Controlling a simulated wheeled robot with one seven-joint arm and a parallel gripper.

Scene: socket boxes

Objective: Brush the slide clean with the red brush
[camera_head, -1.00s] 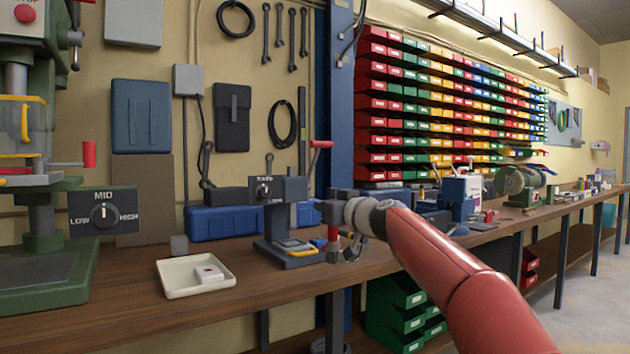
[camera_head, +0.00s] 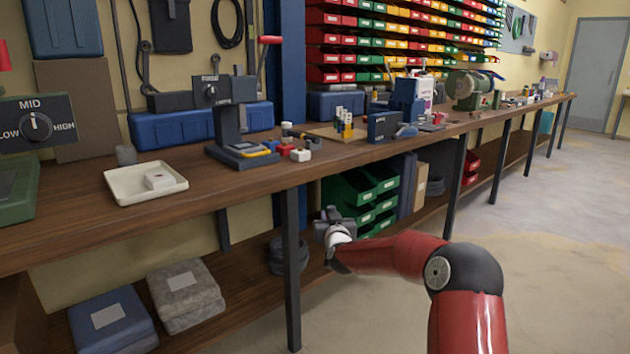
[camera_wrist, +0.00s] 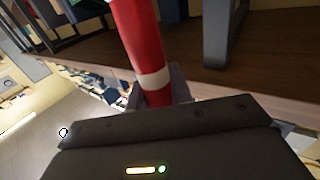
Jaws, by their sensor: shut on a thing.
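My gripper (camera_head: 328,222) is low, in front of the bench and below the level of its top. In the wrist view my gripper (camera_wrist: 158,92) is shut on a red cylinder with a white band, which looks like the handle of the red brush (camera_wrist: 138,35). Its bristles are not in view, and the head view does not show the brush clearly. A small grey press (camera_head: 228,115) with a red lever stands on the bench, apart from my gripper. I cannot tell which part is the slide.
The wooden bench (camera_head: 130,218) runs to the back right. A white tray (camera_head: 122,196) holds a small white block. A dark bench leg (camera_head: 291,270) is left of my gripper, and green bins (camera_head: 352,190) stand behind it. Open floor lies to the right.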

